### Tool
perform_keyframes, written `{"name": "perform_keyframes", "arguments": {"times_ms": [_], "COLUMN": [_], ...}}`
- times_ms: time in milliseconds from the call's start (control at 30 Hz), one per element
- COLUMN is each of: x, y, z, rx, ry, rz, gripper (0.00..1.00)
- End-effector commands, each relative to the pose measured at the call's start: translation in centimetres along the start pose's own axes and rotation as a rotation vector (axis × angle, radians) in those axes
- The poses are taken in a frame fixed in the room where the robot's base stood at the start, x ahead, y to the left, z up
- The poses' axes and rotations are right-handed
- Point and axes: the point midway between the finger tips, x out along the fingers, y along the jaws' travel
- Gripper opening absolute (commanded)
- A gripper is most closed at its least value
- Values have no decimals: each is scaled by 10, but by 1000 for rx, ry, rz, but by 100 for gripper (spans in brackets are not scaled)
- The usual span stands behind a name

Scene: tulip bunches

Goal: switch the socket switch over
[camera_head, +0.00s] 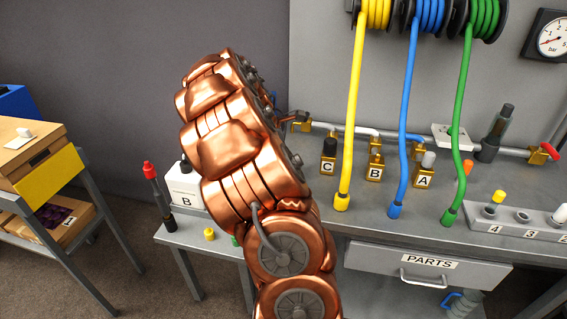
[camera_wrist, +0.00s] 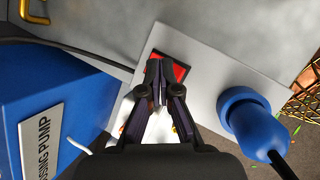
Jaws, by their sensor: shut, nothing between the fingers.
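In the wrist view a red rocker switch (camera_wrist: 181,72) sits in a dark recess in a pale grey socket plate (camera_wrist: 212,62). A blue plug (camera_wrist: 248,112) with a dark cable is in the same plate, to the right of the switch. My gripper (camera_wrist: 156,80) is shut and empty, its fingertips over the left part of the switch and hiding some of it. I cannot tell whether they touch it or which way the rocker is tilted. In the head view I make out neither the switch nor my gripper; my copper arm covers the middle.
A blue pump box (camera_wrist: 55,105) with a white label stands close to the left of my gripper, with a white cable near it. A wire basket (camera_wrist: 305,90) is at the right edge. In the head view a grey workbench (camera_head: 390,222) with hoses stands right of my arm.

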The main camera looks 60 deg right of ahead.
Motion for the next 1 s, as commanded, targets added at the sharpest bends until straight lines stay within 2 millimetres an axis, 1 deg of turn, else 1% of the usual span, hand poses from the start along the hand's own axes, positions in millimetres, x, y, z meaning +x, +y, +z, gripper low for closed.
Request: {"name": "perform_keyframes", "arguments": {"times_ms": [233,1000], "x": [4,8], "y": [-3,-5], "z": [-4,-6], "rx": [-2,-1], "ry": [0,0], "rz": [1,1], "gripper": [0,0]}}
